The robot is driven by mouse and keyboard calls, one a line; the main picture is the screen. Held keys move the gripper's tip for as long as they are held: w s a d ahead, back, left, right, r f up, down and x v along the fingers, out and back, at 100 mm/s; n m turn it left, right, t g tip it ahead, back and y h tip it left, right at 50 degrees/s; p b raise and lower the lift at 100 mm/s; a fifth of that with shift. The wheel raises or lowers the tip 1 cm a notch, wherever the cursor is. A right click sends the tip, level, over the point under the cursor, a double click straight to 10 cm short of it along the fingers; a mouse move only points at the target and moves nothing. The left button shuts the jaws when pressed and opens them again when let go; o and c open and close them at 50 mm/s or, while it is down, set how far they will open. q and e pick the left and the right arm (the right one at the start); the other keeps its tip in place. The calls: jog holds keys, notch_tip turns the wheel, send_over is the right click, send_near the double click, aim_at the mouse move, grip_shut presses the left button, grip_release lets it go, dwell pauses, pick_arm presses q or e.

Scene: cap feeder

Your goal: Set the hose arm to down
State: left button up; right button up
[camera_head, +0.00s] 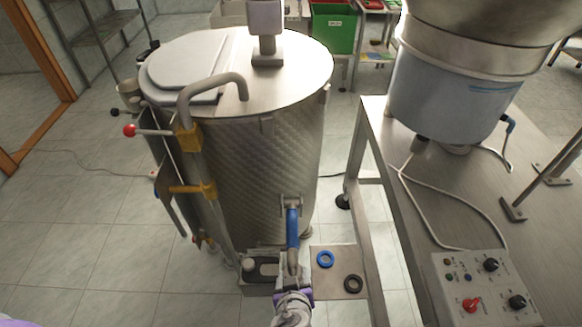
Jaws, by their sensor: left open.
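A large steel tank (255,150) stands left of centre. A blue-sleeved piece (292,228), which looks like the hose arm, runs from a metal fitting (291,200) on the tank's front towards the bottom of the picture. From this angle I cannot tell how far it is lowered. My left gripper (292,294), grey with purple parts, is at the bottom centre, just below the blue piece's lower end. It is open; whether it touches the piece is unclear. My right gripper is not in view.
A grey bent pipe (205,84) with yellow clamps and a red-knobbed lever (130,130) are on the tank's left. A small plate (338,278) holds a blue ring (325,259) and a black ring (353,283). A steel table with a control box (480,290) stands right.

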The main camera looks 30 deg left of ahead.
pick_arm(q)
jog(key=w+a+r+p, duration=0.1)
jog(key=w+r+p, duration=0.1)
jog(key=r+p, duration=0.3)
jog(key=w+a+r+p, duration=0.2)
jog(key=r, duration=0.5)
jog(key=w+a+r+g+h+p, duration=0.2)
jog(key=w+a+r+g, duration=0.1)
jog(key=w, duration=0.3)
jog(key=w+a+r+g+h+p, duration=0.2)
jog(key=w+a+r+g+p, duration=0.1)
jog(key=w+a+r+g, duration=0.1)
jog(key=shift+w+r+g+h, duration=0.4)
jog(key=shift+w+r+g, duration=0.1)
jog(key=shift+w+r, duration=0.45)
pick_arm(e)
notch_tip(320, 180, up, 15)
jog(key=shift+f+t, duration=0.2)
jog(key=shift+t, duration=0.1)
pick_arm(q)
jog(key=shift+d, duration=0.1)
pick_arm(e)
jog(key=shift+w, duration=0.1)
